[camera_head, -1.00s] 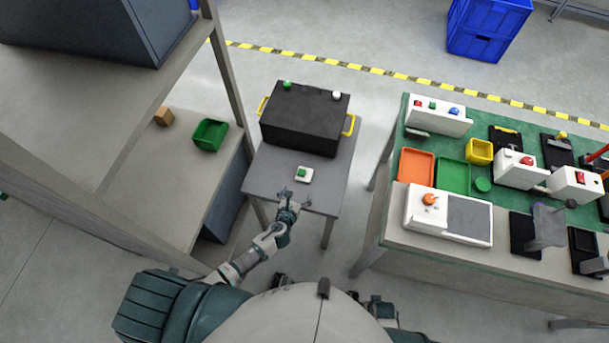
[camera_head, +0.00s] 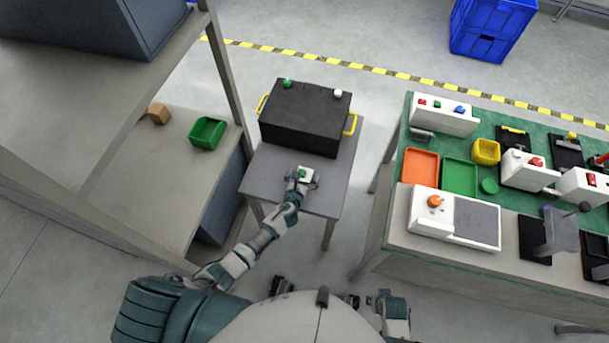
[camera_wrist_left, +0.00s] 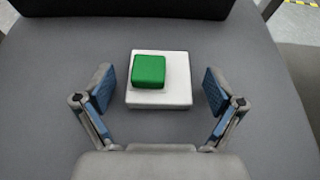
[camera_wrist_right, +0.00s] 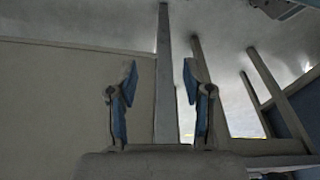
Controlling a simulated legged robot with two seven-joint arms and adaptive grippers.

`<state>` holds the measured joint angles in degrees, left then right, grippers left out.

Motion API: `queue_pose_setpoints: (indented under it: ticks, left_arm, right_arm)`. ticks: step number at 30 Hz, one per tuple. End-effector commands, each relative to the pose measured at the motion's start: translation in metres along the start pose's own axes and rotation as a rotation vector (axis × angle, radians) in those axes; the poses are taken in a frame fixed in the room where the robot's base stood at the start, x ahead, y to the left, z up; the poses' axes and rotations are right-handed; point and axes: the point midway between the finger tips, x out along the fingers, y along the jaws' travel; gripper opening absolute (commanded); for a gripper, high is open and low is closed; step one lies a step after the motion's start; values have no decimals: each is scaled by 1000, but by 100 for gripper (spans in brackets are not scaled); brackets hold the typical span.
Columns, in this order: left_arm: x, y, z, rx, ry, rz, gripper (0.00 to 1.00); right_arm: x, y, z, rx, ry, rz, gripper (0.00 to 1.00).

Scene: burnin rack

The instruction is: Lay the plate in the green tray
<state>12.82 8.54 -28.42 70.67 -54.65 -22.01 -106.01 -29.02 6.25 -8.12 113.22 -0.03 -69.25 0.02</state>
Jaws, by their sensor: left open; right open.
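The plate is a small white square (camera_wrist_left: 160,97) with a green block (camera_wrist_left: 149,71) on top, lying on the small grey table. In the head view the white plate (camera_head: 307,179) sits in front of the black box. My left gripper (camera_head: 304,183) is at the plate. In the left wrist view its open fingers (camera_wrist_left: 158,90) stand on either side of the plate, with a gap on each side. The green tray (camera_head: 460,176) lies flat on the workbench at the right, beside an orange tray. My right gripper (camera_wrist_right: 162,85) is open and empty.
The black box (camera_head: 305,115) with yellow handles stands behind the plate on the grey table (camera_head: 262,175). The workbench holds an orange tray (camera_head: 420,166), a yellow bin (camera_head: 486,151) and a white scale-like device (camera_head: 472,222). A shelf with a green bin (camera_head: 207,133) is at left.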

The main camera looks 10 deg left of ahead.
Motion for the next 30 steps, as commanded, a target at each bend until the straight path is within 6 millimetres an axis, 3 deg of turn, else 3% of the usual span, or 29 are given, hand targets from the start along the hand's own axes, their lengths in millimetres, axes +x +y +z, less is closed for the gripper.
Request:
queue_pose_setpoints:
  ticks: [2,9,11,12,23,30]
  left_arm:
    - [0,0,0,0,0,0,89]
    - [0,0,0,0,0,0,30]
    - [0,0,0,0,0,0,30]
    - [0,0,0,0,0,0,24]
    - [-2,0,5,1,-1,0,24]
    - [-7,0,18,1,-2,0,24]
  right_arm:
    - [0,0,0,0,0,0,50]
    - [1,0,-1,0,1,0,50]
    - [1,0,-1,0,1,0,50]
    - [1,0,-1,0,1,0,50]
    - [1,0,-2,0,6,0,50]
    - [28,-1,12,-4,-13,-1,50]
